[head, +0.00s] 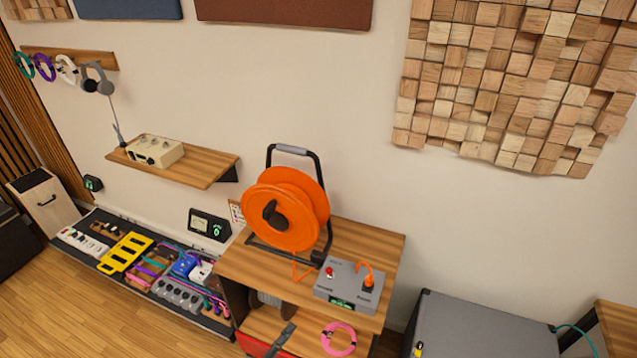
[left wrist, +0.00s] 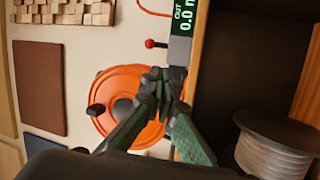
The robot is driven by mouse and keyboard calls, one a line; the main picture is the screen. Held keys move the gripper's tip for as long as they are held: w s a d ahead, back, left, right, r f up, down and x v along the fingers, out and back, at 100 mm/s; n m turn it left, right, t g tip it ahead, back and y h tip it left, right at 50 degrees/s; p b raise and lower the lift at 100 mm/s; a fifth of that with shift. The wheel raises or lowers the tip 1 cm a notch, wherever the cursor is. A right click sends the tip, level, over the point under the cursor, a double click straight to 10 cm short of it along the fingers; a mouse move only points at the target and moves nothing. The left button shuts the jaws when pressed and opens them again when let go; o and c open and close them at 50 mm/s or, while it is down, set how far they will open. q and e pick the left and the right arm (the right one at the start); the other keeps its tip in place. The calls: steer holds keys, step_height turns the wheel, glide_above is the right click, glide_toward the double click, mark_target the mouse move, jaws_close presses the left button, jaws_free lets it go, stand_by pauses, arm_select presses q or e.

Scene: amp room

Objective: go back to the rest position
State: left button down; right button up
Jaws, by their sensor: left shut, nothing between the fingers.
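My left gripper (head: 287,331) shows small and dark at the bottom of the head view, in front of the wooden stand's lower opening. In the left wrist view its green-grey fingers (left wrist: 165,82) meet at the tips, shut and empty. They overlap the orange cable reel (left wrist: 122,82) in that picture. The reel (head: 286,210) stands on the wooden stand (head: 370,240) in the head view, apart from the gripper. My right gripper is in neither view.
A grey control box (head: 348,285) with a red knob sits on the stand. A pink cable coil (head: 339,339) is at the stand's lower front. A pedalboard (head: 150,270) lies to the left, and a grey case (head: 465,330) stands to the right. A wire spool (left wrist: 275,145) is near the gripper in the left wrist view.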

arm_select(q)
steer(key=s+a+f+m+g+y, duration=0.1)
steer(key=a+f+y, duration=0.25)
steer(key=f, duration=0.55)
steer(key=a+f+m+g+y, duration=0.15)
steer(key=a+f, duration=0.35)
steer(key=f, duration=0.5)
steer(key=s+a+f+m+g+y, duration=0.1)
steer(key=s+a+f+g+y, duration=0.1)
steer(key=s+a+f, duration=0.55)
steer(key=s+a+f+m+g+y, duration=0.2)
steer(key=s+f+y, duration=0.15)
steer(key=f, duration=0.75)
steer(key=s+a+f+m+g+y, duration=0.1)
steer(key=s+a+f+g, duration=0.15)
steer(key=s+f, duration=0.55)
steer(key=s+a+f+m+g, duration=0.1)
steer(key=s+a+f+g, duration=0.3)
steer(key=s, duration=0.8)
steer(key=s+f+m+g, duration=0.1)
steer(key=s+f, duration=0.1)
steer(key=s, duration=0.8)
steer(key=s+f+m+g+y, duration=0.1)
steer(key=s+f+g, duration=0.1)
steer(key=s, duration=0.8)
steer(key=shift+a+f, duration=0.15)
steer(key=shift+f, duration=0.5)
